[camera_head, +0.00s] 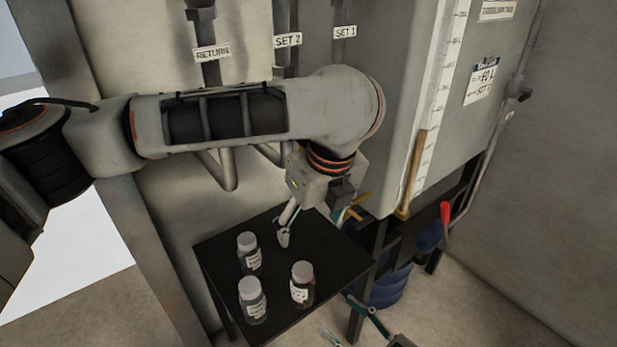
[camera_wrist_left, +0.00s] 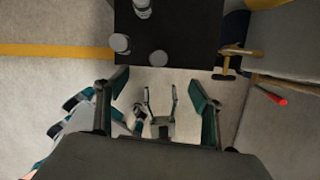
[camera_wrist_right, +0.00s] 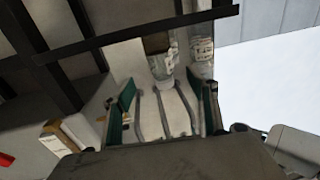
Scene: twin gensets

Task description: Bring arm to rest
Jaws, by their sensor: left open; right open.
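My left arm reaches in from the left in the head view, and its gripper (camera_head: 315,218) hangs open over the back right part of the small black table (camera_head: 222,262). The left wrist view shows its two fingers (camera_wrist_left: 160,95) spread apart with nothing held, and the table (camera_wrist_left: 185,30) ahead of them. My right gripper (camera_head: 348,324) is low at the bottom of the head view, beside and below the table's right edge. Its fingers (camera_wrist_right: 165,108) are spread apart in the right wrist view, with no object clearly held.
Three lidded jars stand on the table: back (camera_head: 249,254), front left (camera_head: 252,302) and right (camera_head: 301,286). A grey tank (camera_head: 440,100) with a scale strip stands at right. A red-handled lever (camera_head: 445,213) and a blue drum (camera_head: 390,288) are below it. Labelled pipes (camera_head: 210,70) line the wall.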

